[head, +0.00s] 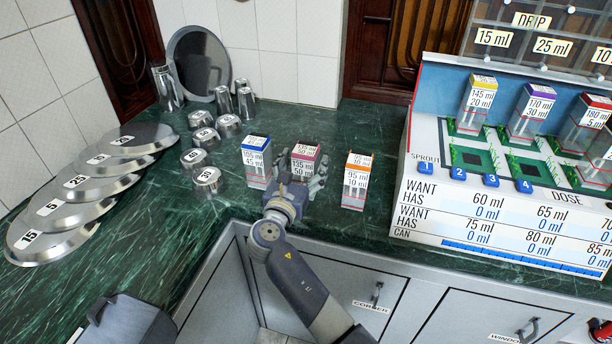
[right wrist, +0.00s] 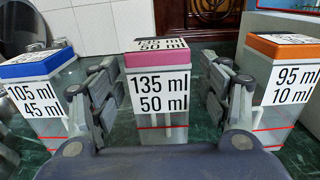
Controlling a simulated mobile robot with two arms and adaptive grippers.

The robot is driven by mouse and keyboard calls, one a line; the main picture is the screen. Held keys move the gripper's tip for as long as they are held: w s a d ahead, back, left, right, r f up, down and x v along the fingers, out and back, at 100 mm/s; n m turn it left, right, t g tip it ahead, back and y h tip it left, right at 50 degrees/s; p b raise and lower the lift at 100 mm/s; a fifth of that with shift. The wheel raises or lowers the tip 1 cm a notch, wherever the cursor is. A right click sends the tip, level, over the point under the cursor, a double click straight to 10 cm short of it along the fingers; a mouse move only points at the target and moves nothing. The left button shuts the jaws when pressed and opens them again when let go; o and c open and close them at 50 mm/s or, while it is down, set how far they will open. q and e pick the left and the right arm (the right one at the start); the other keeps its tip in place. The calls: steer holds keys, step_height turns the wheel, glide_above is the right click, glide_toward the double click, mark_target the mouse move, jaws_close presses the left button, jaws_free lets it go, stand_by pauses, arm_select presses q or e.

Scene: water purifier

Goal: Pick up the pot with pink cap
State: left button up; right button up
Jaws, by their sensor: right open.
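The pot with the pink cap (head: 305,159), labelled 135 ml and 50 ml, stands upright on the green counter. My right gripper (head: 301,184) is at its near side. In the right wrist view the pink-capped pot (right wrist: 157,88) stands between the spread, open fingers, with a gap visible on each side. Its lower part in the head view is hidden by the gripper. My left gripper does not show.
A blue-capped pot (head: 256,162) stands close on the left and an orange-capped pot (head: 356,180) on the right. Metal weights (head: 205,180) and several plates (head: 75,210) lie further left. The sprout dosing station (head: 500,215) fills the right side.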

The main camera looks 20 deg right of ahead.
steer(key=shift+f+b+x, duration=0.2)
steer(key=shift+b+x, duration=0.1)
steer(key=shift+x, duration=0.9)
steer(key=shift+s+r, duration=0.1)
steer(key=c, duration=1.2)
